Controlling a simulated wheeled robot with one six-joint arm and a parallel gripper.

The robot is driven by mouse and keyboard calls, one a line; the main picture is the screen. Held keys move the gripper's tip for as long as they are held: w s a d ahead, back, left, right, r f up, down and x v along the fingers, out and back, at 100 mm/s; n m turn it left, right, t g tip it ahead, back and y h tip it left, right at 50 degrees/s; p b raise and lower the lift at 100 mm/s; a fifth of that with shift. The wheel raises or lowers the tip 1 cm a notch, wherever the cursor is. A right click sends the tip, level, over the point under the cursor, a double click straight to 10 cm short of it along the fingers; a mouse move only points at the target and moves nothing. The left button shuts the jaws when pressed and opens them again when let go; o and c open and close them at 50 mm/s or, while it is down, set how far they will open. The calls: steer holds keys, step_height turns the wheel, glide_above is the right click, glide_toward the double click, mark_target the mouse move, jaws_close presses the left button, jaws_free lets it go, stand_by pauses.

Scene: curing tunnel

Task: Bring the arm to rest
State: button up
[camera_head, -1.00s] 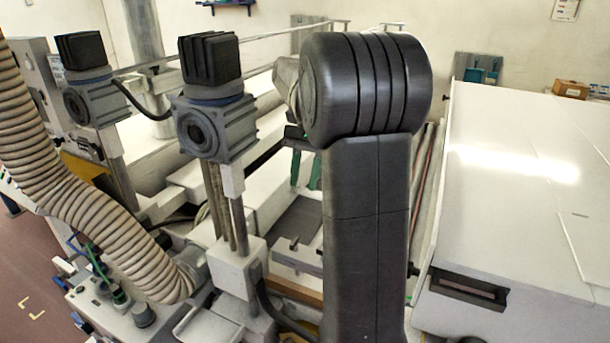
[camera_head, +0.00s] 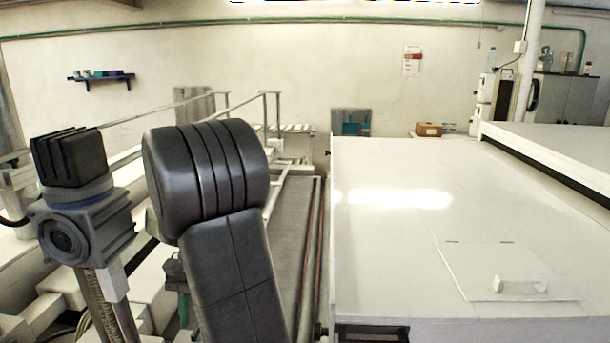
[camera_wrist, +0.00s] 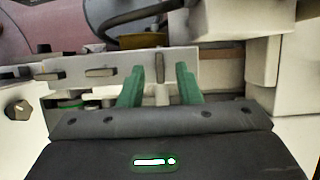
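My arm stands folded in the left half of the head view, with a dark rounded joint on top of a dark link. In the head view only a small green part of the gripper shows, low behind the arm link.
A large white tunnel housing (camera_head: 385,245) fills the right side. A grey motor unit (camera_head: 80,225) with a black cap stands close to the left of my arm. A dark conveyor lane (camera_head: 292,240) runs between them. A cardboard box (camera_head: 428,129) sits at the back.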

steer(key=shift+x, duration=1.05)
steer(key=shift+w+r, duration=0.1)
steer(key=shift+r, duration=0.05)
